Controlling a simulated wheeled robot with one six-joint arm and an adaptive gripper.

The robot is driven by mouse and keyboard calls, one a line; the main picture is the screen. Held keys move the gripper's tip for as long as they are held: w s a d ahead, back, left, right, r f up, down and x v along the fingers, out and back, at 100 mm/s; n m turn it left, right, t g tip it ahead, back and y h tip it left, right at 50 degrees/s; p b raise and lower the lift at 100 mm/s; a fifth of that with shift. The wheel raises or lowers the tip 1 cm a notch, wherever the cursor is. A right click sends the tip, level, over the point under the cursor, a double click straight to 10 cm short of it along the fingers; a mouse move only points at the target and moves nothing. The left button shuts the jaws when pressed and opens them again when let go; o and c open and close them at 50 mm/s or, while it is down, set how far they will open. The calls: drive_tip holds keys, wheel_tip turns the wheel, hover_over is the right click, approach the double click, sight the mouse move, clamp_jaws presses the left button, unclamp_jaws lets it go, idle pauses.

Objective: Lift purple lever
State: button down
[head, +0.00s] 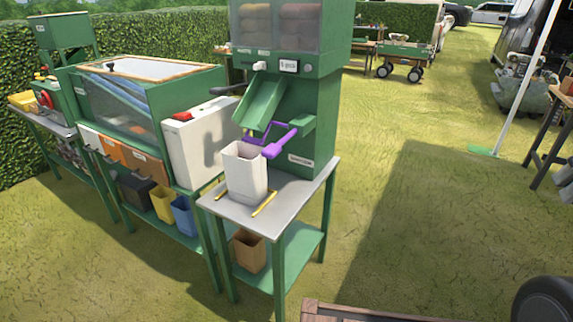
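The purple lever (271,150) is on the front of a tall green machine (311,140) with a glass-fronted top. Its wide paddle end points down toward the white bin, and its bar runs up and right to a purple frame under the chute. The sloping green chute (262,101) is just above it. A white square bin (245,173) stands upright below and left of the lever on the grey tabletop (289,200). I see no gripper in this view, and nothing is touching the lever from my side.
Yellow rails (264,204) lie beside the bin. A green glass-sided machine (146,95) with a white box (198,140) stands left. A brown bin (249,250) is on the lower shelf. A wooden edge (360,314) is near the bottom. Open grass (410,190) lies right.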

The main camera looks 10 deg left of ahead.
drive_tip(key=w+a+f+m+g+y, duration=0.3)
drive_tip(key=a+y, duration=0.2)
drive_tip(key=a, duration=0.6)
drive_tip(key=w+a+f+m+g+y, duration=0.3)
drive_tip(key=w+a+y, duration=0.15)
drive_tip(key=a, duration=0.75)
drive_tip(key=w+a+f+m+g+y, duration=0.25)
drive_tip(key=a+y, duration=0.35)
drive_tip(key=a, duration=0.5)
drive_tip(key=w+a+f+m+t+y, duration=0.2)
drive_tip(key=w+a+f+m+t, duration=0.2)
drive_tip(key=f, duration=0.5)
drive_tip(key=w+a+f+m+t+y, duration=0.2)
drive_tip(key=w+a+f+m+t, duration=0.2)
drive_tip(key=w+f+m+t, duration=0.3)
drive_tip(key=w+f+m, duration=0.1)
drive_tip(key=w+f, duration=0.1)
drive_tip(key=shift+w+a+m, duration=0.15)
drive_tip(key=shift+w+m, duration=0.2)
